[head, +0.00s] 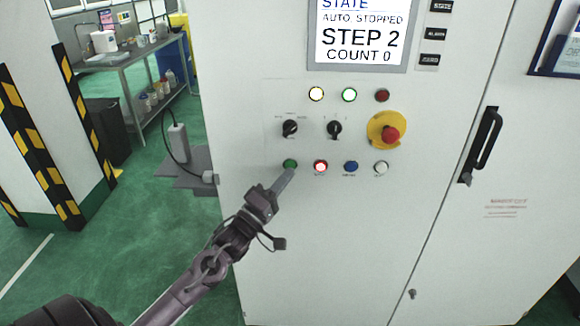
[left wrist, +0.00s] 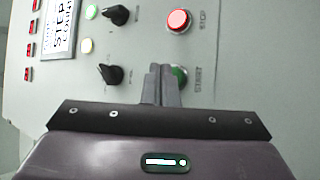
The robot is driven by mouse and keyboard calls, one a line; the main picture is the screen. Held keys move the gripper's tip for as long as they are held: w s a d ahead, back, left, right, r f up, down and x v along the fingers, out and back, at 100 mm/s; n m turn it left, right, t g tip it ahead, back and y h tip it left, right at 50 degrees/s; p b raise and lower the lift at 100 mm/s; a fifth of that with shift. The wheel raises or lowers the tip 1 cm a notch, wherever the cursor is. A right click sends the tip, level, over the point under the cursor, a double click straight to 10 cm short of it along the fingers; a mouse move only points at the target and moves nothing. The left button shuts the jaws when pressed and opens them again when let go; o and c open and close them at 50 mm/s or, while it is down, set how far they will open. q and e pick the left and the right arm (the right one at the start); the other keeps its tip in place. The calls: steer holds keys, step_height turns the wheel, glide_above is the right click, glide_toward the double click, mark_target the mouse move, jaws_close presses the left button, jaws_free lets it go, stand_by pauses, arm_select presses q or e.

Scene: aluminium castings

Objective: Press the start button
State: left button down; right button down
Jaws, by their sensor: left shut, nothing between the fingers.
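The green start button (head: 290,163) is at the left end of the lower button row on the white cabinet. My right gripper is not in view.
A lit red button (head: 320,167), a blue button (head: 351,167) and a white button (head: 381,168) sit to the right. Above are two black selector knobs and a red emergency stop (head: 390,134). The screen (head: 358,35) reads AUTO, STOPPED, STEP 2, COUNT 0.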

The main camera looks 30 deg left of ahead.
arm_select(q)
steer(key=shift+w+a, duration=0.1)
steer(key=shift+w, duration=0.05)
steer(key=shift+w+a, duration=0.1)
steer(key=shift+w, duration=0.15)
steer(key=shift+w+a, duration=0.25)
steer(key=shift+w, duration=0.1)
stand_by(0.8)
steer(key=shift+s, duration=0.1)
steer(key=shift+s+d+p, duration=0.45)
steer(key=shift+s+p, duration=0.2)
steer(key=s+d+p, duration=0.1)
steer(key=s+p, duration=0.1)
steer(key=s+d+p, duration=0.1)
steer(key=s, duration=0.1)
steer(key=shift+s+d, duration=0.1)
steer(key=shift+d, duration=0.2)
